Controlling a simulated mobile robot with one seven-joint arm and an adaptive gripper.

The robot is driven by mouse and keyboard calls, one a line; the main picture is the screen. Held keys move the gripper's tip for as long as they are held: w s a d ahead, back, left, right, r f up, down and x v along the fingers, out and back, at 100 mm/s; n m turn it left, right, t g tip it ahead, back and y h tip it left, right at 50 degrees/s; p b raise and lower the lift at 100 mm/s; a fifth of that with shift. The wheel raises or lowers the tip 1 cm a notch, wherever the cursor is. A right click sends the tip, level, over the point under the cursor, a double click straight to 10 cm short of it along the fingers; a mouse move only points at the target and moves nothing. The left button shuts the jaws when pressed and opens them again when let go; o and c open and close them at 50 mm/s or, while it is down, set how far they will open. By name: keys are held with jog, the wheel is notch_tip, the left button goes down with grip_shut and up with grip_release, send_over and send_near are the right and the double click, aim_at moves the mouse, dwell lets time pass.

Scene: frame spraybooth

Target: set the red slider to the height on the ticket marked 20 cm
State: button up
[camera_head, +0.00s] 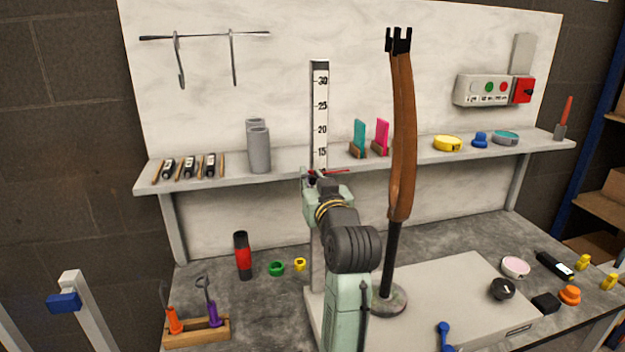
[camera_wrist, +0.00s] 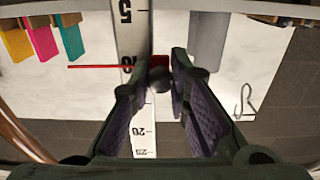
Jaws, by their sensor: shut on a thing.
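Teal (camera_head: 360,136) and pink (camera_head: 382,136) cards stand in wooden holders on the shelf; a yellow card (camera_wrist: 15,42) also shows in the wrist view. I can read no writing on any card.
A brown bicycle-like frame tube (camera_head: 403,130) stands upright on a post right of my arm. Grey cylinders (camera_head: 259,150) stand on the shelf (camera_head: 225,182) left of the scale.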

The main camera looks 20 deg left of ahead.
aim_at(313, 176)
grip_shut()
notch_tip(313, 176, up, 10)
jog(key=p, duration=0.7)
jog(key=shift+r, duration=0.15)
jog(key=o, duration=0.8)
grip_release()
jog(key=v, duration=1.2)
